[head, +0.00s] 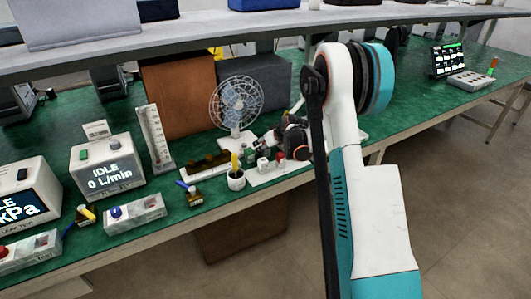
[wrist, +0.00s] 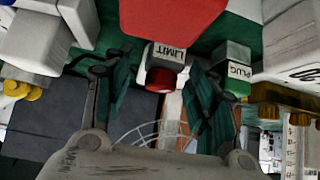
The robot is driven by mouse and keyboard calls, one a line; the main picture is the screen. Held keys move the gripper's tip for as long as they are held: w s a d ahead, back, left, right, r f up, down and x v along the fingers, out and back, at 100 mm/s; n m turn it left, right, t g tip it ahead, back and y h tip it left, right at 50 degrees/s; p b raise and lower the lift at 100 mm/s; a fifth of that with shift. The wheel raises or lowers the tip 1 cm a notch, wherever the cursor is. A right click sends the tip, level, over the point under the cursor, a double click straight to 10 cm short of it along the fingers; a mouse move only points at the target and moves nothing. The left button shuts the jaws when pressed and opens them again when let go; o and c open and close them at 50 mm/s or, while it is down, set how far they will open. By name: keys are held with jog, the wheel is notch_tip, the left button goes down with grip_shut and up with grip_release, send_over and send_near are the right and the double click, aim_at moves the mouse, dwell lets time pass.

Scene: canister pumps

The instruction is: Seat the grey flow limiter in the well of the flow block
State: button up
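In the wrist view, a small grey-white block labelled LIMIT (wrist: 168,56), with a dark red round end, appears between the two fingers of my gripper (wrist: 160,85). The fingers are apart, with gaps on both sides of the block. I take it for the flow limiter. In the head view my gripper (head: 293,140) is dark, low over the bench's front edge beside small white and red-marked pieces (head: 281,160). I cannot make out the flow block or its well for certain in either view.
A white and green block labelled PLUG (wrist: 238,68) is close beside the right finger. A large red shape (wrist: 170,15) fills the wrist view's top.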

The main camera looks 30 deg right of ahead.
jog(key=c, duration=1)
jog(key=shift+r, duration=0.15)
